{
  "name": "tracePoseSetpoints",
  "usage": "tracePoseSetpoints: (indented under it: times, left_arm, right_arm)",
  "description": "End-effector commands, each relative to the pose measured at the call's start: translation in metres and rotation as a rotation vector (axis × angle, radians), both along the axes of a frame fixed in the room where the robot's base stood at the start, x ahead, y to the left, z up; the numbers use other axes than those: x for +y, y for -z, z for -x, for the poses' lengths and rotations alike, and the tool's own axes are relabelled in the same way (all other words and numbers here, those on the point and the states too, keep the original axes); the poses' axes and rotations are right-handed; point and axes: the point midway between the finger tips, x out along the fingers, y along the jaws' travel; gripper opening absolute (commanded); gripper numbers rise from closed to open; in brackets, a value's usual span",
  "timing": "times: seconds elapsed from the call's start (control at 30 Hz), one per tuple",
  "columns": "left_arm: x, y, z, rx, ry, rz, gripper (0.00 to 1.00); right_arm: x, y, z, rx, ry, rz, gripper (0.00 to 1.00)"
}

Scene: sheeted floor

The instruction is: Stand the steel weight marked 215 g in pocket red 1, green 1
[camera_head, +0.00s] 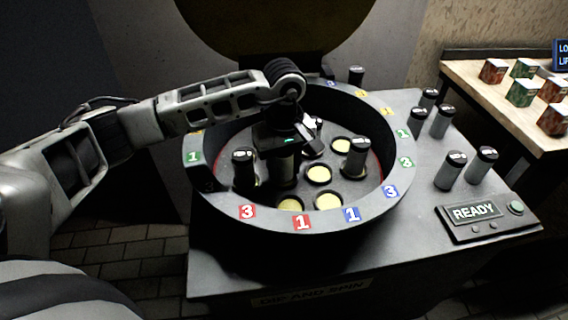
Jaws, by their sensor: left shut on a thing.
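My left gripper (287,144) reaches in from the left over the round ring tray (228,214). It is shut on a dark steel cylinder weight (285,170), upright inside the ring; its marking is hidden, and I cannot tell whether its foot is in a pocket. Other weights stand inside the ring at left (243,172) and right (356,160). Pale round pockets show at front left (290,204), front (328,202), centre (319,174) and back (341,146). The rim bears a red 1 label (303,222) at the front and a green 1 label (194,157) at left.
Several weights stand outside the ring, such as one at right (450,172) and one farther back (442,123). A READY panel (487,217) lies at the right front. A side table (465,80) with small boxes stands at far right.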

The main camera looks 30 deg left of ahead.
Motion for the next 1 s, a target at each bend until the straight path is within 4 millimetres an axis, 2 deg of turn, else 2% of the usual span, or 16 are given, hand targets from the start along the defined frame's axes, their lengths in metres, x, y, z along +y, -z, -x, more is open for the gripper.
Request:
tracePoseSetpoints:
  times: [0.5, 0.53, 0.6, 1.0]
  left_arm:
    - [0.0002, 0.0083, -0.0003, -0.001, -0.001, 0.001, 0.09]
    - [0.0001, 0.0078, -0.0002, -0.001, -0.001, 0.001, 0.43]
    - [0.0002, 0.0079, 0.0001, 0.000, -0.001, 0.000, 0.62]
    - [0.0015, 0.0107, 0.0021, 0.009, -0.001, -0.005, 0.62]
  right_arm:
    - [0.0002, 0.0081, 0.0003, 0.001, -0.001, 0.000, 0.63]
    - [0.0002, 0.0075, 0.0002, 0.001, -0.001, 0.000, 0.63]
    - [0.0003, 0.0073, 0.0002, 0.001, -0.001, 0.000, 0.63]
    - [0.0003, 0.0074, 0.0002, 0.001, -0.001, 0.000, 0.63]
